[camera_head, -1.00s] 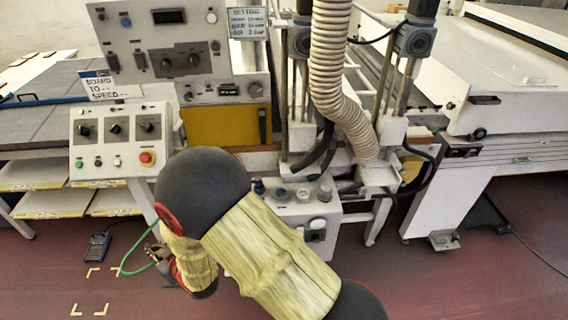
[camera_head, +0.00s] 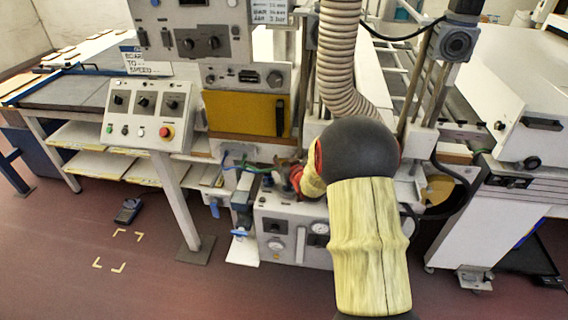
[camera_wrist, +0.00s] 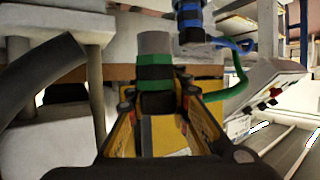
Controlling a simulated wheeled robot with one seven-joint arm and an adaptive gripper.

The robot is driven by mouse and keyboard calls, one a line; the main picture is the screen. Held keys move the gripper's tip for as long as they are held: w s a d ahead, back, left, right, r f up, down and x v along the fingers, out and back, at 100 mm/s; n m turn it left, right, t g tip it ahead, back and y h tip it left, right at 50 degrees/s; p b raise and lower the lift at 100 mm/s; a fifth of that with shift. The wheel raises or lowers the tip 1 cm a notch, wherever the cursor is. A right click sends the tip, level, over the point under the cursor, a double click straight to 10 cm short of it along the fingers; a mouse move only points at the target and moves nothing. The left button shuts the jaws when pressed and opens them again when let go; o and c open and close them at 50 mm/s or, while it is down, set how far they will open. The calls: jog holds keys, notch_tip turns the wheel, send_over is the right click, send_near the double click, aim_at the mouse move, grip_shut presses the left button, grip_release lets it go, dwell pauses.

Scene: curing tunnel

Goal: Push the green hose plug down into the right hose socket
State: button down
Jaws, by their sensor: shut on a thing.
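My gripper (camera_wrist: 160,115) is shut on the green hose plug (camera_wrist: 155,72), a dark body with green bands and a grey end. Its green hose (camera_wrist: 238,80) curves off to the right in the wrist view and also shows in the head view (camera_head: 236,167). In the head view my gripper (camera_head: 284,171) is over the rear of the grey socket box (camera_head: 295,240). The right hose socket is hidden or cannot be made out behind my arm. I cannot tell whether the plug touches a socket.
A blue plug with a blue hose (camera_wrist: 190,22) is close beside the held plug. A control console (camera_head: 148,115) stands left, and a ribbed duct (camera_head: 338,60) hangs behind my arm. A black hose (camera_wrist: 40,72) runs nearby. The floor at front left is mostly clear.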

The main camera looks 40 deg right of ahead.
jog(key=shift+s+d+f+b, duration=0.1)
jog(key=shift+d+f+b, duration=0.1)
jog(key=shift+f+b, duration=0.8)
jog(key=shift+w+d+f+b, duration=0.15)
jog(key=shift+f+b, duration=0.5)
jog(key=shift+f, duration=0.6)
jog(key=shift+s+d+f+b, duration=0.2)
jog(key=shift+f+b, duration=0.65)
jog(key=shift+f, duration=0.3)
jog(key=shift+f, duration=0.35)
jog(key=c, duration=1.6)
grip_release()
jog(key=shift+o, duration=0.2)
jog(key=v, duration=1.2)
